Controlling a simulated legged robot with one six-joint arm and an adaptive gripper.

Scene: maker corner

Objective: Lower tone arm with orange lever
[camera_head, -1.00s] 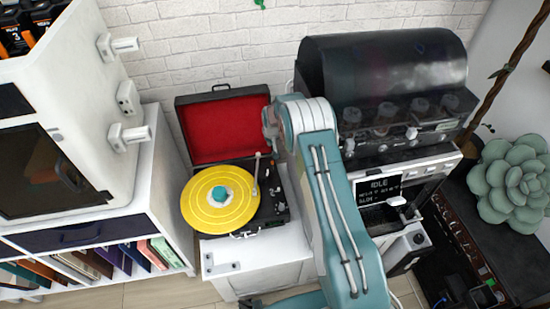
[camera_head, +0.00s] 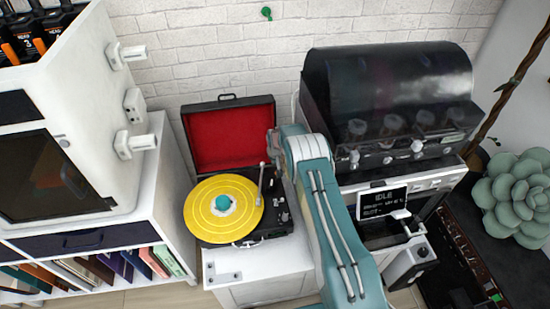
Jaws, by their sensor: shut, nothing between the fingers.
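The record player (camera_head: 275,224) stands open on a white cabinet, its red-lined lid (camera_head: 232,137) raised at the back. A yellow record (camera_head: 223,228) with a teal centre lies on its platter. The pale tone arm (camera_head: 261,184) runs along the record's right side; I cannot tell whether its tip is raised or touching. Small controls (camera_head: 282,210) sit right of it, but no orange lever can be made out at this size. My teal arm rises just right of the player, with its bend near the lid's right edge. My gripper is not visible.
A machine with a dark rounded hood (camera_head: 388,85) and a small screen (camera_head: 381,201) stands right of my arm. A white shelf unit with books (camera_head: 120,266) is at left.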

